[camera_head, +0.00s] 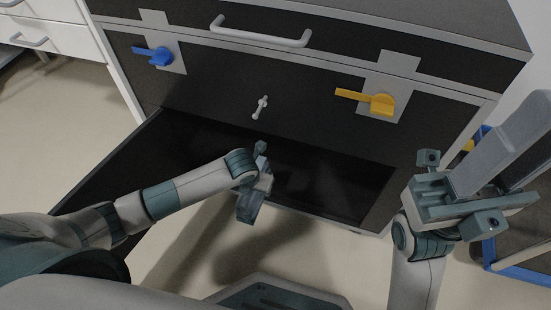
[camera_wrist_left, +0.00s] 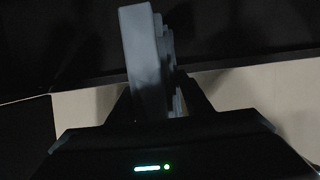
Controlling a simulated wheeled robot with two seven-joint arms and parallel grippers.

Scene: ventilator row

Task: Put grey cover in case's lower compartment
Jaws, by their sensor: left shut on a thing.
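The case (camera_head: 215,95) has a dark front, and its lower compartment (camera_head: 325,185) is open with a dark interior. My left gripper (camera_head: 262,180) is in front of the compartment's opening, with its arm reaching in from the left. It is shut on a grey piece (camera_head: 248,208), seemingly the grey cover. In the left wrist view the grey cover (camera_wrist_left: 143,55) stands up between the fingers, with a stepped right edge; its lower end is hidden by the hand. My right gripper (camera_head: 480,205) is at the right, away from the compartment; its jaw opening is unclear.
A blue lever (camera_head: 158,56) and a yellow lever (camera_head: 378,103) sit on the case's front, with a small grey latch (camera_head: 261,107) between them. A drawer handle (camera_head: 262,33) is above. A grey slab (camera_head: 505,140) and a blue-edged frame (camera_head: 520,265) are at the right.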

